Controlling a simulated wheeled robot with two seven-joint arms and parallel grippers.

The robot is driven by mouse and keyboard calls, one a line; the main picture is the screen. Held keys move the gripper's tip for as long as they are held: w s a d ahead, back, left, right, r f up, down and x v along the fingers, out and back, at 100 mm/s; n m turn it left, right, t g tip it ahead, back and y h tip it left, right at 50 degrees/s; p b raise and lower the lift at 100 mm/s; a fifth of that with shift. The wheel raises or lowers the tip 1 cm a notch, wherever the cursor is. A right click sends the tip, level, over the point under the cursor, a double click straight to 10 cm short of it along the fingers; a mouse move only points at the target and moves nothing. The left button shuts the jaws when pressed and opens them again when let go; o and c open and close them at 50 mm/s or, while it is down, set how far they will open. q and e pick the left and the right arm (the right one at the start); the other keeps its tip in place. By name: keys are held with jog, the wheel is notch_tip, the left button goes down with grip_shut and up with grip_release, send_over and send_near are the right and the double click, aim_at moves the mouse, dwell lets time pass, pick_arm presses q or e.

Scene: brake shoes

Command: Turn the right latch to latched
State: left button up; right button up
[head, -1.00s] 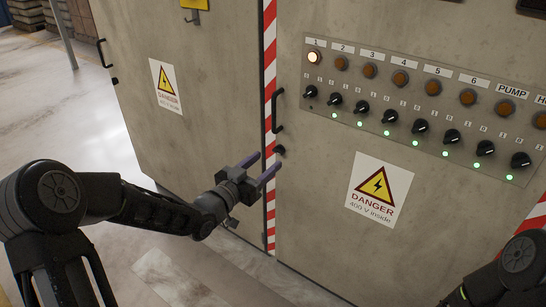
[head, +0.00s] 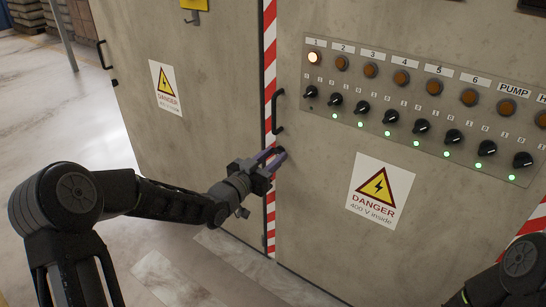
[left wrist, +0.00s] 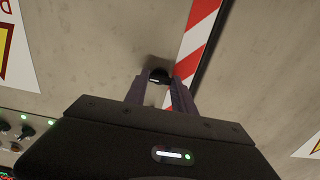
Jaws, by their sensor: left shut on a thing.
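The right latch (head: 280,152) is a small black turn knob on the right cabinet door, below the black handle and beside the red-white striped strip. In the left wrist view the latch (left wrist: 158,76) shows as a dark knob with a pale mark, between the tips of my fingers. My left gripper (head: 273,157) reaches it from the left with purple fingers; the left wrist view shows the two fingers (left wrist: 160,88) on either side of it, shut on it. The fingers partly hide the knob. My right gripper is out of view; only part of that arm shows.
A black handle (head: 276,110) stands out just above the latch. A panel of lamps and switches (head: 420,125) and a danger sign (head: 380,189) are to the right. The left door (head: 200,90) has its own sign and handle. Open floor lies at the left.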

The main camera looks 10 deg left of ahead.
pick_arm(q)
grip_shut()
jog(key=shift+n, duration=0.4)
jog(key=n, duration=0.3)
jog(key=shift+p, duration=0.4)
jog(key=n+p, duration=0.1)
jog(key=n, duration=0.3)
jog(key=n+p, duration=0.2)
jog(key=n, duration=0.3)
jog(key=shift+n, duration=0.3)
jog(key=n+p, duration=0.1)
jog(key=n, duration=0.3)
jog(key=shift+n+p, duration=0.3)
jog(key=shift+p, duration=0.05)
jog(key=o, duration=0.7)
grip_release()
